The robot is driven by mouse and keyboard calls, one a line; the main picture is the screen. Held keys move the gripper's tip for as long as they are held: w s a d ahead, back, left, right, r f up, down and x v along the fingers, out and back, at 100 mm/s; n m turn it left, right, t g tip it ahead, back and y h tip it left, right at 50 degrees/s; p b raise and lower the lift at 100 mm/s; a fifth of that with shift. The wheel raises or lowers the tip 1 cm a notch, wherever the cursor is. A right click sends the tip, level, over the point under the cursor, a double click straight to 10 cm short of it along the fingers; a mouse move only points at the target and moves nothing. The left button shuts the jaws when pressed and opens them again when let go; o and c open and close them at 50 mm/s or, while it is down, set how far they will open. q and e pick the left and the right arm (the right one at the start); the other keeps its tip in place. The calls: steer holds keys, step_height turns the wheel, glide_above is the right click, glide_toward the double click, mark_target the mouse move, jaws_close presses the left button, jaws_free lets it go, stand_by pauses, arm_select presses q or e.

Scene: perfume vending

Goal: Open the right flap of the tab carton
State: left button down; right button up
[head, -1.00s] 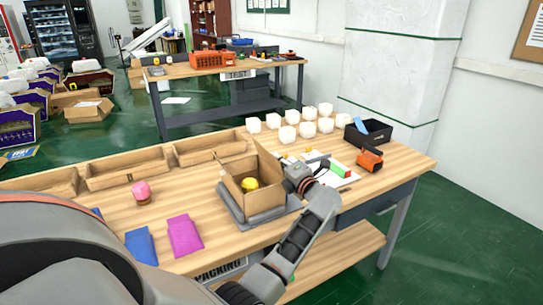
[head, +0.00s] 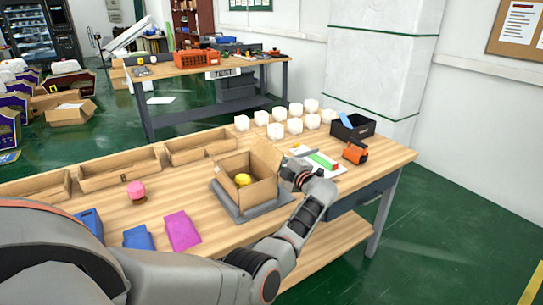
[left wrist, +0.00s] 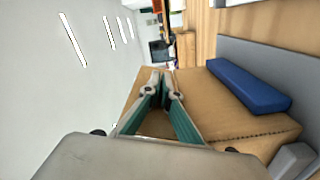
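The brown tab carton (head: 262,194) stands on a grey mat (head: 227,201) on the wooden table in the head view. Its top is open, with a yellow item (head: 242,179) visible inside. A flap (head: 267,155) stands raised at its back right. My right gripper (head: 298,177) is close to the carton's right side; its fingers are too small to read, and contact is unclear. My left gripper is outside the head view. In the left wrist view its teal fingers (left wrist: 163,82) have a gap between them, with brown cardboard behind and nothing visibly held.
Blue packets (head: 139,237), a magenta packet (head: 182,231) and a pink-topped item (head: 137,191) lie left of the carton. Brown trays (head: 120,173) line the back edge. White cubes (head: 276,131), a black bin (head: 352,128) and an orange tool (head: 355,153) are to the right.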

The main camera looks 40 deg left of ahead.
arm_select(q)
steer(key=c, duration=2.8)
jaws_free()
steer(key=o, duration=0.5)
steer(key=shift+c, duration=0.2)
